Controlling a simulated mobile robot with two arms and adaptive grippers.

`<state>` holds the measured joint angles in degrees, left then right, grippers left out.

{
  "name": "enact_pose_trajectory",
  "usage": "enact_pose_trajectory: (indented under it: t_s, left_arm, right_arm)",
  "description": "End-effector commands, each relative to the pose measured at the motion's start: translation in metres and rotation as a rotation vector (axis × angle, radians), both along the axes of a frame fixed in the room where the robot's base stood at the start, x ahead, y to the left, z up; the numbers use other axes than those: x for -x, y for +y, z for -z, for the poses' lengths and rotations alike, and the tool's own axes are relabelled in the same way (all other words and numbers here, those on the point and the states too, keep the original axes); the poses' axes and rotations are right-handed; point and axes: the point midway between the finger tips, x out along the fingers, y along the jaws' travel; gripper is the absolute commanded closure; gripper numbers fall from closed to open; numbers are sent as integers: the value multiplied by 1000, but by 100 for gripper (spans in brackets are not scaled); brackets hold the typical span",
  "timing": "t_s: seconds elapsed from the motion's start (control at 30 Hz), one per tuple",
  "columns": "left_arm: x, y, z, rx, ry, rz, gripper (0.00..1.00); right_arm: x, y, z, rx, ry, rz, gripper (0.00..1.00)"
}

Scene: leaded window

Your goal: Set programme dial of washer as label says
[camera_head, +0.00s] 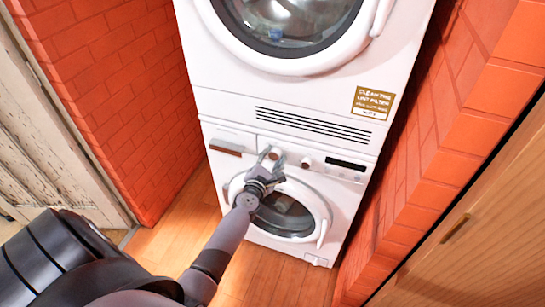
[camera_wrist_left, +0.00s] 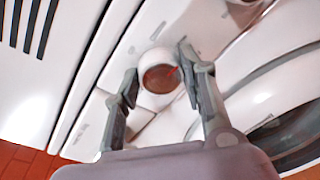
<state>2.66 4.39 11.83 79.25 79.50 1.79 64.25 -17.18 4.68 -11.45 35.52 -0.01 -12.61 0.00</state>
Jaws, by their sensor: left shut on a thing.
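The washer (camera_head: 229,168) is the lower white machine, under a second white machine. Its programme dial (camera_head: 274,154) is round with a brownish face and a white rim. In the left wrist view the dial (camera_wrist_left: 158,80) shows a small red mark at the right of its face. My left gripper (camera_head: 270,161) reaches in to the washer's panel. In the left wrist view the left gripper (camera_wrist_left: 158,66) has one finger on each side of the dial and is shut on it. Small print around the dial is too blurred to read. My right gripper is not in view.
A second knob (camera_head: 305,161) and a dark display (camera_head: 346,165) are right of the dial. The washer's round door (camera_head: 285,215) is below. A gold sticker (camera_head: 374,103) on the upper machine mentions cleaning the lint filter. Brick walls (camera_head: 110,85) stand close on both sides.

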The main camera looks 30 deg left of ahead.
Motion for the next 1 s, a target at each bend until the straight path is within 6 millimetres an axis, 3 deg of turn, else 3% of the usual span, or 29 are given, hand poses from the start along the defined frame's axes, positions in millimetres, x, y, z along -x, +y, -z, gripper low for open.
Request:
enact_pose_trajectory:
  t_s: [1.0]
  left_arm:
    - [-1,-4,3,-939,227,2,90]
  right_arm:
    - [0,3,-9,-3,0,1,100]
